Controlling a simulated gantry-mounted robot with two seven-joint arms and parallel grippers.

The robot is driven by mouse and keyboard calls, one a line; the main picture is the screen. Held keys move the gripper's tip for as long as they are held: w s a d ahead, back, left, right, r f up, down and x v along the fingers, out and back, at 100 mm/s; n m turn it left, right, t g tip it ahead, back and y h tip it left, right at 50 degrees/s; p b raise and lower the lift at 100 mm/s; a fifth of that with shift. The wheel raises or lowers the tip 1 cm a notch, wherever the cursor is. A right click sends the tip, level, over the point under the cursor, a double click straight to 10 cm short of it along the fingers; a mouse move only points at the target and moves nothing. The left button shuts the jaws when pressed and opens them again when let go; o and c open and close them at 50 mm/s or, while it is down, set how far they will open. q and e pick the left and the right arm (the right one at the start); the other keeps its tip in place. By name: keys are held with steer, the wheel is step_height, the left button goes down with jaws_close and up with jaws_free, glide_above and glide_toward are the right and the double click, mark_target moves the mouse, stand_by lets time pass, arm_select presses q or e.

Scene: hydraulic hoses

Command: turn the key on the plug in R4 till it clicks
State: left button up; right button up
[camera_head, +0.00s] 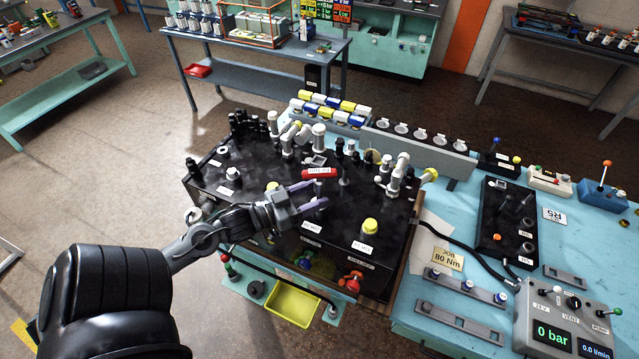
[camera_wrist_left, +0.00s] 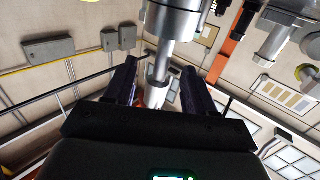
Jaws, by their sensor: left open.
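My left gripper (camera_head: 319,195) reaches in over the black manifold block (camera_head: 262,215), with its two dark fingers apart. A small grey fitting (camera_head: 317,186) shows between the fingertips, beside a red tag (camera_head: 322,173). In the left wrist view my left gripper (camera_wrist_left: 158,88) is open around a metal stem (camera_wrist_left: 164,58). The stem runs from a larger silver cylinder (camera_wrist_left: 176,20), and a gap shows on each side of it. I cannot read an R4 label or tell whether this is the key of that plug. My right gripper is not in view.
White fittings (camera_head: 319,135) and a yellow-capped fitting (camera_head: 370,227) stand on the block near the gripper. A yellow tray (camera_head: 292,303) lies in front. At right are a black valve panel (camera_head: 505,225) and a gauge box reading 0 bar (camera_head: 566,322).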

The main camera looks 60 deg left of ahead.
arm_select(q)
steer(key=shift+w, duration=1.1)
steer(key=shift+c, duration=0.5)
jaws_close()
